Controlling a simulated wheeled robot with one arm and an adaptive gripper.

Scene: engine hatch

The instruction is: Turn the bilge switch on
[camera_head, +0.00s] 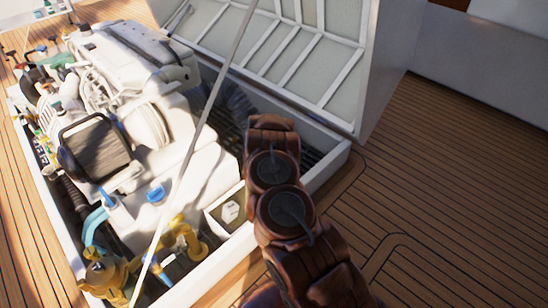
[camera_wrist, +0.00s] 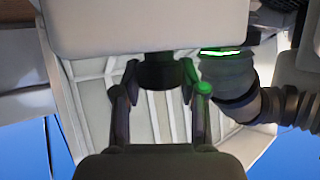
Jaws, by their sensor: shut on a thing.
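In the wrist view my gripper (camera_wrist: 160,76) has its two fingers on either side of a dark, round knob-like part (camera_wrist: 160,66). They are shut on it. This part projects from the edge of a pale block (camera_wrist: 150,25) and looks like the bilge switch's knob, but no label or on/off mark is legible. A green glow lies on the right fingertip. In the head view my brown arm reaches over the hatch's right side, and the fingers are hidden. A small white piece (camera_head: 230,212) sits in the hatch corner beside the arm; I cannot tell whether it is the switch.
The white engine (camera_head: 130,75) fills the open hatch, with yellow fittings (camera_head: 180,235) at its front. The raised, ribbed hatch lid (camera_head: 300,50) stands behind my arm. A thin pale rod (camera_head: 205,120) crosses the hatch. The wooden deck (camera_head: 450,150) at right is clear.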

